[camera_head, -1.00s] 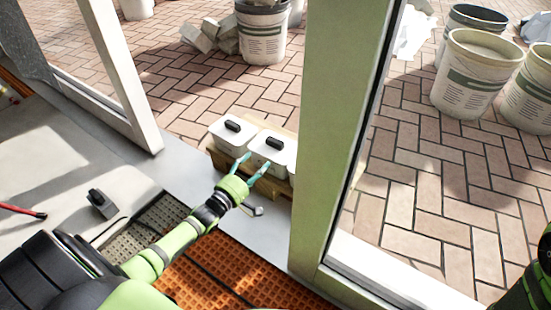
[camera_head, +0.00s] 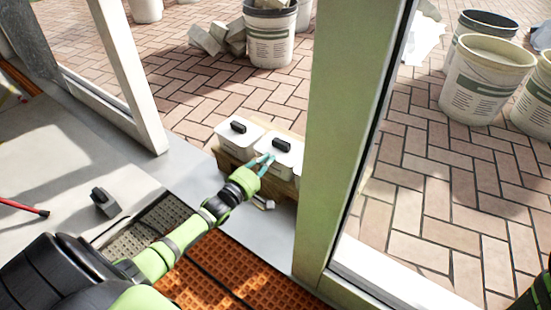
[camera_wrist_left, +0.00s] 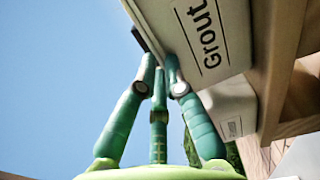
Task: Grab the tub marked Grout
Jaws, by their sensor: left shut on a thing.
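The white tub marked Grout (camera_wrist_left: 222,28) fills the upper right of the left wrist view, its label readable and tilted in the picture. In the head view it is the white lidded tub (camera_head: 276,157) with a black lid handle (camera_head: 281,145). My left gripper (camera_head: 267,159) is shut on it at its near side. In the left wrist view the teal fingers (camera_wrist_left: 160,68) meet at the tub's edge; the exact contact is partly hidden. My right gripper is out of view; only a bit of my right arm shows at the lower right.
Another white tub (camera_head: 238,137) stands to the left on a wooden stand (camera_head: 232,166); a third is mostly hidden by the door post (camera_head: 345,130) close on the right. Large buckets (camera_head: 270,40) stand outside on brick paving. An orange mat (camera_head: 235,275) lies below my left arm.

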